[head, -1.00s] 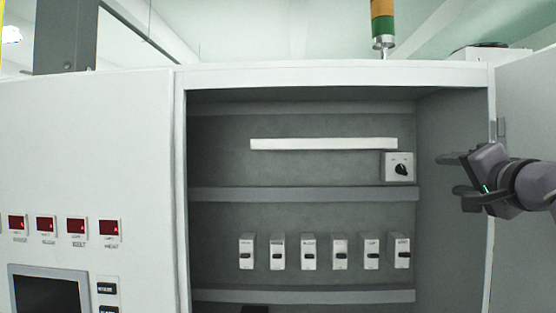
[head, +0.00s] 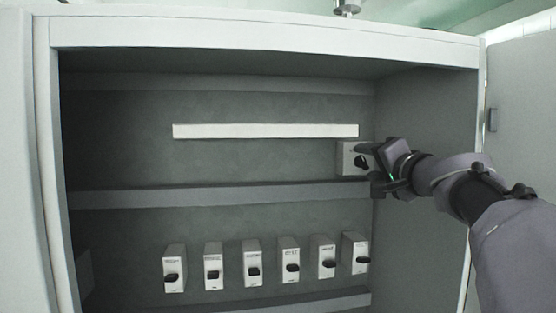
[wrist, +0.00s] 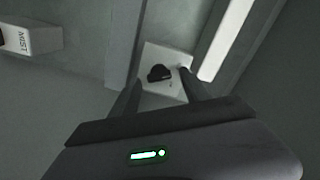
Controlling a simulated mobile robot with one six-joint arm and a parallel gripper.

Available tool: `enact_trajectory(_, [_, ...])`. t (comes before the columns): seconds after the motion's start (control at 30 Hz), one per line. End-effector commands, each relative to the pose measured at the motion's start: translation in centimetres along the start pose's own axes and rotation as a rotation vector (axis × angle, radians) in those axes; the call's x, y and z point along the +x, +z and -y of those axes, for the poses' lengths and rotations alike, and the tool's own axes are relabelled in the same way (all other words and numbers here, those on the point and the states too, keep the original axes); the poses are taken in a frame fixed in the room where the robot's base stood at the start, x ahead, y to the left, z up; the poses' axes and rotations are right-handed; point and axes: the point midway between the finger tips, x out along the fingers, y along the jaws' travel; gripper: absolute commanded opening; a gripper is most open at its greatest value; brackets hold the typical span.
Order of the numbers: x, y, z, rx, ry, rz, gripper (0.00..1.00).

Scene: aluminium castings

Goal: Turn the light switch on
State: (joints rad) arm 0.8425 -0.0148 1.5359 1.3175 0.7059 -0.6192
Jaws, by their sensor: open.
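The light switch (head: 349,158) is a small white box with a black rotary knob, on the cabinet's back wall at the upper right. In the wrist view the switch plate (wrist: 152,88) lies just beyond my fingertips, and its black knob (wrist: 159,72) shows between them. My gripper (head: 366,165) is inside the cabinet, right in front of the switch, and partly hides it in the head view. In the wrist view my gripper (wrist: 160,85) is open, its fingers on either side of the knob. I cannot tell whether the fingers touch the plate.
A white unlit strip (head: 265,131) runs left of and above the switch. A grey rail (head: 220,198) crosses below it. Several breaker boxes with black levers, one of them here (head: 252,263), stand in a row lower down. The cabinet's right wall (head: 425,130) is close to my arm.

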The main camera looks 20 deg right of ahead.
Motion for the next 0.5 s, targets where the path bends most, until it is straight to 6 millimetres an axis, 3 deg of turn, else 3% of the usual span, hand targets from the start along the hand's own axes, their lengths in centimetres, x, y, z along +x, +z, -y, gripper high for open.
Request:
enact_trajectory(0.1, [0.00, 0.02, -0.01, 0.000, 0.000, 0.000, 0.51])
enact_trajectory(0.37, [0.01, 0.02, -0.01, 0.000, 0.000, 0.000, 0.00])
enact_trajectory(0.5, [0.01, 0.03, -0.01, 0.002, 0.000, 0.000, 0.00])
